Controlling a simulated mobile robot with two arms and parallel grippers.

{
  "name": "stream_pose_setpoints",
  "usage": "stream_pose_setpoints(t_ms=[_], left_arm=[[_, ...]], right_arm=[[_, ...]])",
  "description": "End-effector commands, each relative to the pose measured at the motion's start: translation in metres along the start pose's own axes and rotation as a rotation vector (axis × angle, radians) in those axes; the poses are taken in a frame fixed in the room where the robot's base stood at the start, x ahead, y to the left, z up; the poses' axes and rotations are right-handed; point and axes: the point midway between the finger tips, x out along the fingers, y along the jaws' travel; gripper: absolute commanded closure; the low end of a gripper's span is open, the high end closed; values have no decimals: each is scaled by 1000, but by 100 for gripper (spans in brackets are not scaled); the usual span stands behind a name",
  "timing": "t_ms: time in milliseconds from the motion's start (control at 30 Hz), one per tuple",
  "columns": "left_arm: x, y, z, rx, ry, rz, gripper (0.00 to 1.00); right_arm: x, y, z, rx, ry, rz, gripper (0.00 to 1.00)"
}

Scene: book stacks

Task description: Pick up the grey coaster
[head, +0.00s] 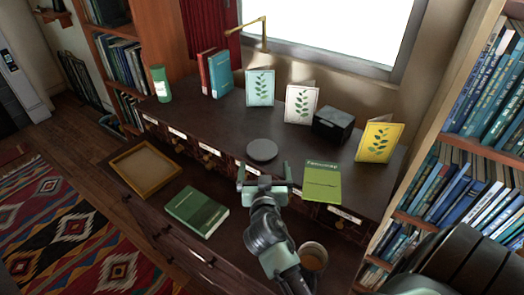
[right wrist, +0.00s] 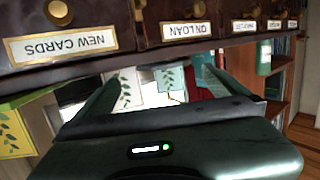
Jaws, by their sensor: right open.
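The grey coaster (head: 262,150) is a round disc lying flat near the front edge of the dark wooden cabinet top (head: 215,122). My right gripper (head: 265,174) is open and empty, just in front of the coaster and apart from it. In the right wrist view my right gripper's fingers (right wrist: 160,92) are spread, with the cabinet's labelled drawer fronts close by. The coaster does not show in that view. My left gripper is not in view.
A light green booklet (head: 322,182) lies right of the coaster. Behind stand cards, including a yellow one (head: 380,142), and a black box (head: 333,124). On the lower surface are a wooden tray (head: 173,183), a dark green book (head: 197,211) and a mug (head: 313,256).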

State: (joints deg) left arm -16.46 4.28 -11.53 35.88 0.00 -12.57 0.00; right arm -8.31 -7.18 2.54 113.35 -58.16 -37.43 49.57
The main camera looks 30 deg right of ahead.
Motion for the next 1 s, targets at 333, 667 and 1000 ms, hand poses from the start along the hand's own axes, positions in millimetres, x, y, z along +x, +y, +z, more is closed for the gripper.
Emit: stream_pose_setpoints(t_ms=[333,667,1000], left_arm=[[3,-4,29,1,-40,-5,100],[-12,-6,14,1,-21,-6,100],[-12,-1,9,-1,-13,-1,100]], right_arm=[[26,-4,3,5,24,-6,0],[71,-6,-2,2,21,-5,0],[82,-6,0,6,20,-5,0]])
